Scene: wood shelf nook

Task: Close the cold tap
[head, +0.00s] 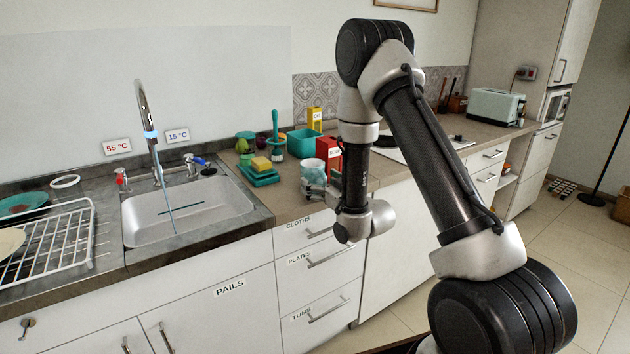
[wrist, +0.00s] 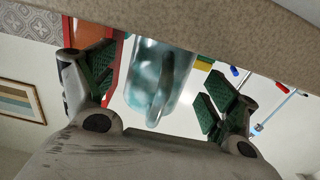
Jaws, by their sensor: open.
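The cold tap (head: 200,161) has a blue handle and sits right of the spout (head: 148,120), under the 15 °C sign (head: 178,135). A thin stream (head: 168,200) falls from the spout into the white sink (head: 240,196). The red-handled tap (head: 121,178) is left of the spout, under the 55 °C sign. My gripper (head: 316,190) is at the counter's front edge, well right of the sink and apart from the cold tap. In the wrist view, its fingers (wrist: 160,88) are spread, with a bluish glassy cup (wrist: 155,75) showing between them. Contact with the cup cannot be told.
A teal bin (head: 302,142) stands behind. A dish rack (head: 60,240) is left of the sink.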

